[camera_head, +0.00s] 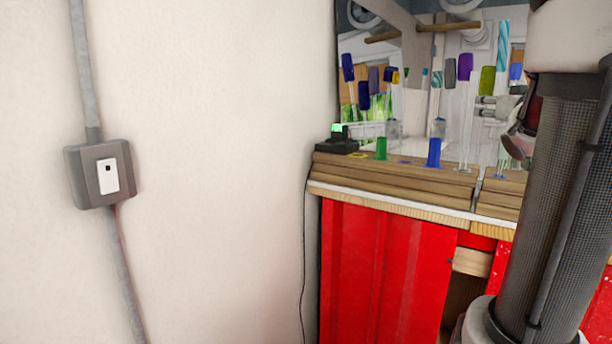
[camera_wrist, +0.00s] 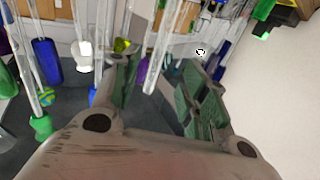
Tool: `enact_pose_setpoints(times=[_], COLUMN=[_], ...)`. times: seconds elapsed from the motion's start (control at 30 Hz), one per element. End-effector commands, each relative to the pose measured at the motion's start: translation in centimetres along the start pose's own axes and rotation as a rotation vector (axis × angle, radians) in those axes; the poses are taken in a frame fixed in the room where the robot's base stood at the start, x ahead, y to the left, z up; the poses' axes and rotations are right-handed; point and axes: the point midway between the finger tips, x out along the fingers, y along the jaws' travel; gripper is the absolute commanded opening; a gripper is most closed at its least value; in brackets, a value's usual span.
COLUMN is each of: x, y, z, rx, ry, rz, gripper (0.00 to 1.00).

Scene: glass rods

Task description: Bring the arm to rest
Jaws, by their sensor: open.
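My gripper (camera_wrist: 160,95) fills the lower half of the wrist view, with its two green-padded fingers spread apart. The fingers are open, and clear glass rods (camera_wrist: 160,45) show behind and between them. I cannot tell whether the fingers touch any rod. In the head view my arm (camera_head: 560,190) stands at the right edge, and a small part of what may be the gripper shows beside it, mostly hidden.
Glass rods with blue, purple and green ends stand on a wooden counter (camera_head: 400,178) above a red cabinet (camera_head: 375,270). In the wrist view, a blue-ended rod (camera_wrist: 47,62) and a green-ended rod (camera_wrist: 41,126) are at left. A plain wall (camera_head: 220,150) with a switch box (camera_head: 100,173) is at left.

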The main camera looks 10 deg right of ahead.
Motion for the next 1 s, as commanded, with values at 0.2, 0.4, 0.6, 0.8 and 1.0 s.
enact_pose_setpoints(times=[0.2,0.4,0.6,0.8,1.0], x=[-1.1,-9.5,-19.8,-27.3,-27.7], y=[4.1,6.9,-3.8,-14.9,-19.1], z=[4.8,15.2,21.9,23.5,22.2], rx=[-0.083,-0.074,-0.044,-0.087,-0.179], ry=[-0.192,-0.664,-1.113,-1.283,-1.191], rz=[0.160,0.392,0.235,-0.103,-0.274], gripper=[0.44,0.44,0.44,0.44,0.44])
